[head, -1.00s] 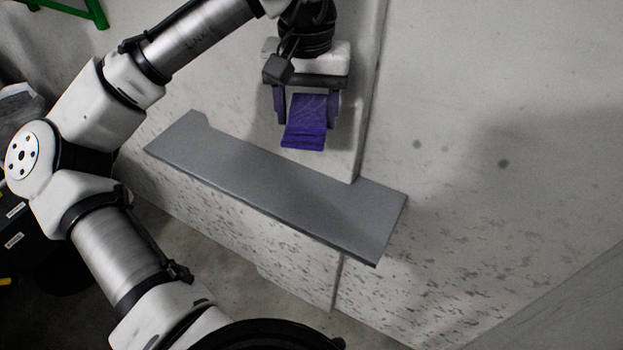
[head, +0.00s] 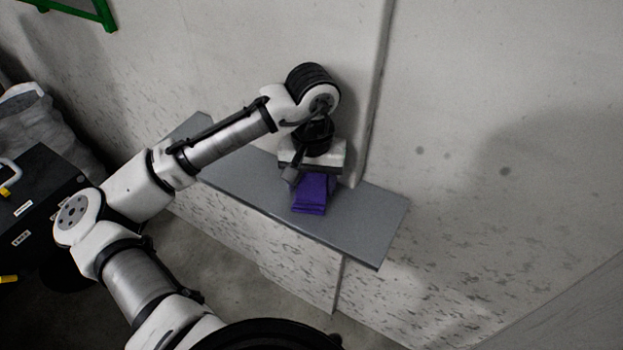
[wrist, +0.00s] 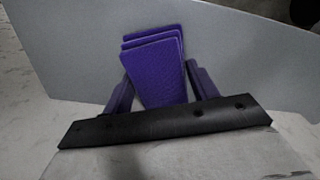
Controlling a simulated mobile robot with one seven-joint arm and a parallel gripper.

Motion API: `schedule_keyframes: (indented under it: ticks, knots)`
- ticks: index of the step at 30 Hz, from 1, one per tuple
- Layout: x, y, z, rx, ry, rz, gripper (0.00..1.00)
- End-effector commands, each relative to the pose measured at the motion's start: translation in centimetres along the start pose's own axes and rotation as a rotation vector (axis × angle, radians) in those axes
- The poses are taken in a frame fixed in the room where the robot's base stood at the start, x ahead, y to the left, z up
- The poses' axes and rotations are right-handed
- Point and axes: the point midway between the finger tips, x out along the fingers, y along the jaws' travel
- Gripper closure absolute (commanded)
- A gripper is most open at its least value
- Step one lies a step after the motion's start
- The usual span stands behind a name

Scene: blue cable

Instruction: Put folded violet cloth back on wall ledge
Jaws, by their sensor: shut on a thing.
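The folded violet cloth (head: 312,194) is held below my gripper (head: 316,180), over the middle of the grey wall ledge (head: 362,222). In the wrist view the cloth (wrist: 158,70) shows several stacked layers between the two fingers of my gripper (wrist: 161,85). The fingers are shut on it. The grey ledge surface (wrist: 240,60) lies behind the cloth. I cannot tell whether the cloth's underside touches the ledge. In the head view my wrist hides the cloth's upper part.
A concrete wall (head: 500,120) rises behind the ledge, with a vertical step (head: 372,90) in it near my gripper. The ledge is bare on both sides of the cloth. A black case (head: 35,200) and a grey bag (head: 40,125) stand at the left.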

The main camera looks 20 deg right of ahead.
Motion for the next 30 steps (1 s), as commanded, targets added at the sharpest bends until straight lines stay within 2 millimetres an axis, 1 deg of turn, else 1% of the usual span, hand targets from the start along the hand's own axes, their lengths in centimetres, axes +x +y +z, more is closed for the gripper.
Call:
schedule_keyframes:
  ticks: [6,7,11,12,20,23,26,30]
  knots:
    - [0.0,0.0,0.0,0.000,0.000,0.000,0.60]
    - [0.0,0.0,0.0,0.000,0.000,0.000,0.39]
    - [0.0,0.0,0.0,0.000,0.000,-0.001,0.22]
    - [0.0,0.0,0.0,0.000,0.000,-0.001,0.20]
    - [-0.1,0.0,0.0,0.000,0.001,-0.001,0.20]
    - [-0.6,0.0,-0.1,0.000,0.002,-0.002,0.20]
    - [-2.0,0.0,-0.1,0.001,0.004,-0.001,0.20]
    - [-5.0,0.1,-0.1,0.001,0.005,-0.001,0.20]
